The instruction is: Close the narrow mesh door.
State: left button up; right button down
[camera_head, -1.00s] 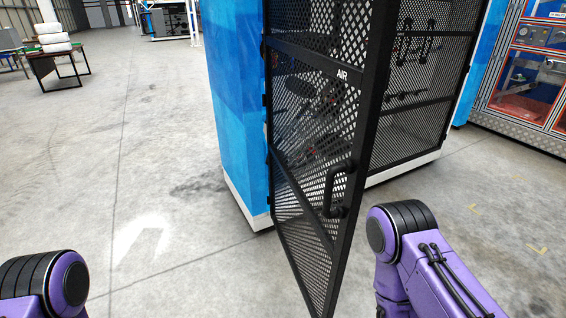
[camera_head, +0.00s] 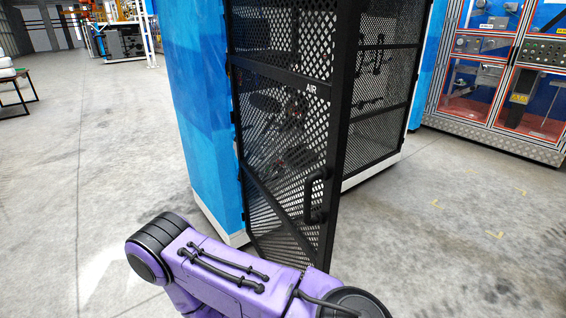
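The narrow mesh door (camera_head: 285,130) is a black framed panel labelled AIR, in the middle of the head view. It stands open, swung out from the blue cabinet (camera_head: 195,120). Its hinged edge is on the left against the blue side, and its free edge stands toward me on the right. A black handle (camera_head: 316,195) sits near that free edge. A purple link of my arm crosses the bottom of the view in front of the door and hides its lower part. Neither gripper is in view, and I cannot tell whether anything touches the door.
Another black mesh panel (camera_head: 385,85) is behind the door to the right. A red-framed cabinet with clear doors (camera_head: 490,85) stands at the far right. A table (camera_head: 18,88) is at the far left. The concrete floor is clear at left and right.

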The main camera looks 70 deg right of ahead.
aim_at(338, 93)
jog(key=i, duration=1.25)
jog(key=z, duration=2.35)
